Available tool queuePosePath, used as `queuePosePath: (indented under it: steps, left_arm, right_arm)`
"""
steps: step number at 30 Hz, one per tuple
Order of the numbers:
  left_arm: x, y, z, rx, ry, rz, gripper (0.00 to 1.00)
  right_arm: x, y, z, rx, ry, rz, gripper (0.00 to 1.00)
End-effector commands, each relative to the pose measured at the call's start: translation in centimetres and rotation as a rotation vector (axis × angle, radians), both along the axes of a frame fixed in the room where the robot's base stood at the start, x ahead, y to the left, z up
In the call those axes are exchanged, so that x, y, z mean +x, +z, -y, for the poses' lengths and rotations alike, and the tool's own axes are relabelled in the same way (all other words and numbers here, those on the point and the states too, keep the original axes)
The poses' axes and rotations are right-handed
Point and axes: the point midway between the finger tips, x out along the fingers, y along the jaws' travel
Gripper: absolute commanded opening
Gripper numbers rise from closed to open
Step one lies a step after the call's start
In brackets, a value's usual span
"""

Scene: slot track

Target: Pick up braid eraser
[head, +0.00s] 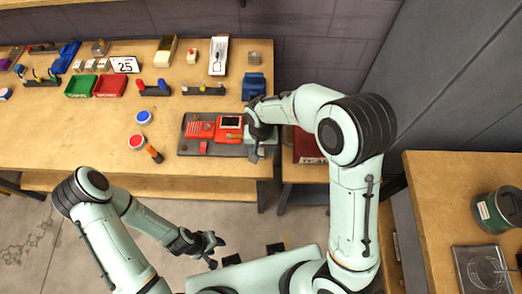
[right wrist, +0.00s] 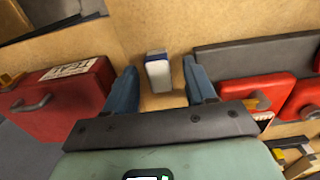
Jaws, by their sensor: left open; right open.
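A small white eraser with a dark blue band (right wrist: 158,74) stands on the wooden table in the right wrist view; it looks like the braid eraser. My right gripper (right wrist: 160,68) is open, with one blue finger on each side of the eraser and visible gaps to both. In the head view my right gripper (head: 259,133) is over the table's right end, and the eraser is hidden there by the gripper and arm. My left gripper (head: 211,247) is open and empty, in front of the table over the floor.
A dark tray (head: 228,150) with red devices lies just left of my right gripper. A blue holder (head: 254,88) stands behind it. A red case (right wrist: 62,104) with a handle is beyond the table's right edge. Several bins and tools fill the back.

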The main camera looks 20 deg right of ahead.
Motion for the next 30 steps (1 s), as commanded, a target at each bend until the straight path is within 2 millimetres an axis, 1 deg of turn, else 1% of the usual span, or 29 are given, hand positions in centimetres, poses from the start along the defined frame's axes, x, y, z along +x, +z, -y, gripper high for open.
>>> queuePosePath:
  steps: [1,3,9,10,11,12,14,15,25,28,30]
  left_arm:
    - [0.0,0.0,0.0,0.000,0.000,0.000,0.43]
    - [0.0,-0.1,0.0,0.000,0.000,0.000,0.43]
    - [0.0,-0.1,0.0,0.000,0.000,0.000,0.43]
    - [0.0,-0.1,0.0,0.000,0.000,0.000,0.43]
    - [0.0,-0.1,0.0,0.000,0.000,0.000,0.43]
    - [0.0,-0.1,0.0,0.000,0.000,0.000,0.43]
    - [0.0,0.0,0.0,0.000,0.000,0.000,0.43]
    - [0.0,0.0,0.0,0.000,0.000,0.000,0.43]
    - [0.0,0.0,0.0,0.000,0.000,0.000,0.43]
    - [0.0,0.0,0.0,0.000,0.000,0.000,0.43]
    - [0.1,0.1,0.0,0.000,0.000,0.001,0.43]
  right_arm:
    - [-0.1,-0.5,0.0,-0.001,0.000,-0.002,0.55]
    - [0.0,-0.8,0.0,0.000,0.000,0.000,0.55]
    - [0.0,-0.8,0.0,0.000,0.000,0.000,0.55]
    - [0.0,-0.8,0.0,0.000,0.000,0.000,0.49]
    - [0.0,-0.8,0.0,0.000,0.000,0.000,0.39]
    - [0.0,-0.8,0.0,0.000,0.000,0.000,0.26]
    - [0.0,-0.8,0.0,0.000,0.000,0.000,0.07]
    - [0.0,-0.8,0.0,0.000,0.000,0.000,0.00]
    - [0.0,-0.6,0.0,0.001,0.000,0.001,0.00]
    - [0.0,0.1,0.0,0.001,0.000,0.001,0.00]
    - [0.1,0.8,0.0,0.002,0.000,0.004,0.00]
